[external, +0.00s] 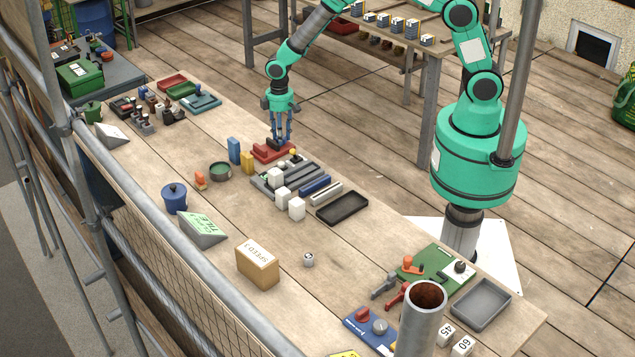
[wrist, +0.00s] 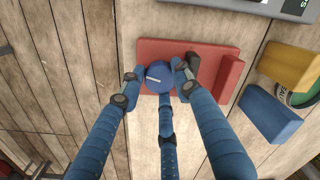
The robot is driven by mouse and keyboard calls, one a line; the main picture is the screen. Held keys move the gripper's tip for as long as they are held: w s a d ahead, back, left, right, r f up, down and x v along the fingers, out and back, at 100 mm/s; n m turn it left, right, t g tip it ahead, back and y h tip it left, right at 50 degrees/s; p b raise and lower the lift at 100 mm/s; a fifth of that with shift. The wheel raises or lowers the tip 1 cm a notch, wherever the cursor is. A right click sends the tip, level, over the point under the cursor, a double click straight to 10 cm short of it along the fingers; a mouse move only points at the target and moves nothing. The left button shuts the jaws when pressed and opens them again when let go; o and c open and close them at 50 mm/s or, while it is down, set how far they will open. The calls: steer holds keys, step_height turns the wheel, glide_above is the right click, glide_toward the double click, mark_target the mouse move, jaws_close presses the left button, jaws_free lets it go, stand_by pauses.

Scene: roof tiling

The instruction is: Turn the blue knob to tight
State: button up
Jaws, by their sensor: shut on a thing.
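The blue knob (wrist: 158,72) is round, with a short white mark on its top, and sits on a red plate (wrist: 165,46). In the wrist view the mark points towards the left of the picture. My gripper (wrist: 155,85) has blue fingers shut on the knob, on its left, right and lower sides. A dark block (wrist: 194,66) and a raised red bar (wrist: 229,78) stand on the plate to the right of the knob. In the external view my gripper (external: 281,141) points down at the red plate (external: 268,153), and its fingers hide the knob.
Blue (external: 234,149) and yellow (external: 247,162) blocks stand close to the plate. A grey rack (external: 262,182) with white cubes and a black tray (external: 343,207) lie nearby. A blue pot (external: 174,197) and a cardboard box (external: 258,265) stand farther off.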

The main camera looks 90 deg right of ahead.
steer(key=o, duration=0.9)
steer(key=shift+c, duration=0.2)
step_height(320, 180, up, 12)
steer(key=shift+d, duration=0.2)
steer(key=shift+o, duration=1.4)
steer(key=shift+s+a+r+n+h, duration=0.1)
steer(key=shift+a+r+n+h, duration=0.15)
steer(key=shift+r+n, duration=0.45)
steer(key=shift+s+a+r+n+h, duration=0.15)
steer(key=shift+a+r+n, duration=0.15)
steer(key=shift+n, duration=0.8)
